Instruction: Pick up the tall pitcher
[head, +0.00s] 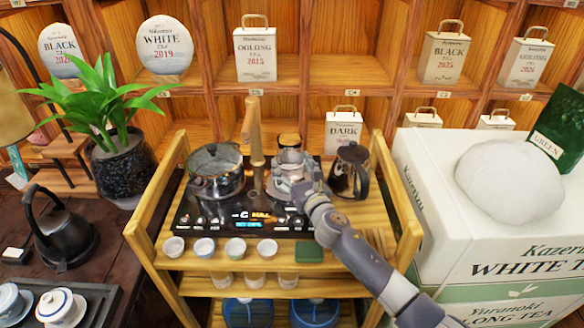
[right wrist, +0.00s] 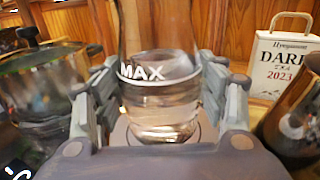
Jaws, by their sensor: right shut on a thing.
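A tall clear glass pitcher (right wrist: 163,112) with a white MAX mark and clear liquid in it stands upright between the fingers of my right gripper (right wrist: 160,82) in the right wrist view. The fingers are shut on it from both sides. In the head view the pitcher (head: 290,158) shows small at the right part of the black cooktop, with my right gripper (head: 287,183) in front of it and hiding its lower part. It seems to stand over a round plate; I cannot tell whether it touches it. My left gripper is not in view.
A glass pot (head: 215,165) stands left of the pitcher on the black cooktop (head: 245,222), and a dark handled jug (head: 350,172) close to its right. Several small cups line the wooden cart's front. A white DARK tea tin (head: 343,130) stands behind.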

